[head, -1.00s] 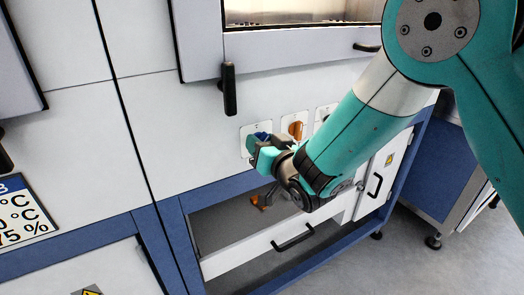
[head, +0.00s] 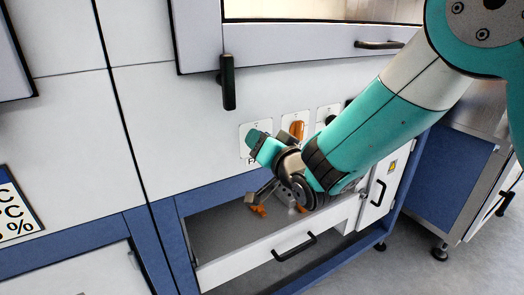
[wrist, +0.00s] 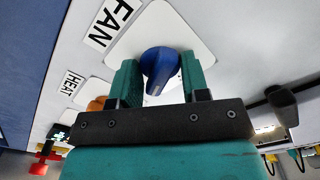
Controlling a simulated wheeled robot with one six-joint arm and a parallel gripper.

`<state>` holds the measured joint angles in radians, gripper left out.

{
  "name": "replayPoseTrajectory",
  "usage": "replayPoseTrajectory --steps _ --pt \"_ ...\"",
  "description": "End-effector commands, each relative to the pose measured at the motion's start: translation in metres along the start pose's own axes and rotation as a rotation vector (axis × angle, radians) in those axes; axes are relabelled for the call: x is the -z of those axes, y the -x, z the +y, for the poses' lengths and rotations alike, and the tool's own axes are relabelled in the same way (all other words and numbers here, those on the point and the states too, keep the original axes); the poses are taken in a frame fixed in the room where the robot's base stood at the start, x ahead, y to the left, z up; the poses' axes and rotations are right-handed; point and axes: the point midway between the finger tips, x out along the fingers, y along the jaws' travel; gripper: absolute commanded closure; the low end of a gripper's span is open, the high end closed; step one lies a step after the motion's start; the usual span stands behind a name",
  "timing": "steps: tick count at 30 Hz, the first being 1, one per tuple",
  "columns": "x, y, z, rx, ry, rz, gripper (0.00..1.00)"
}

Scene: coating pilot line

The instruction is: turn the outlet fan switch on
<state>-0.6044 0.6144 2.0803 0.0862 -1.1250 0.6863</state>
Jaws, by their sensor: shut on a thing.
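The fan switch is a blue rotary knob (wrist: 160,66) on a white plate (wrist: 185,30) beside a "FAN" label (wrist: 112,22) in the wrist view. A small pale mark shows on its near end. My gripper (wrist: 159,78) has one teal finger on each side of the knob and is shut on it. In the head view my gripper (head: 262,145) is at the leftmost switch plate (head: 256,128) on the cabinet front and hides the knob. How far the knob is turned is hard to tell.
An orange knob (head: 297,130) sits just right of the gripper; the "HEAT" label (wrist: 71,84) shows in the wrist view. A black vertical handle (head: 228,82) stands out above left. Below, an open drawer (head: 285,245) juts out with orange items (head: 258,210) inside.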

Motion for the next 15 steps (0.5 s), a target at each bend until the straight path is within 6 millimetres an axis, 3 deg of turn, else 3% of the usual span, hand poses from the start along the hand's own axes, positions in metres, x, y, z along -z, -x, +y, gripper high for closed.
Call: replayPoseTrajectory --steps 1,15 --pt "-0.0065 0.0017 0.0062 -0.010 -0.034 -0.009 0.88" --pt "-0.0057 0.0017 0.0061 -0.013 -0.409 -0.008 0.88"
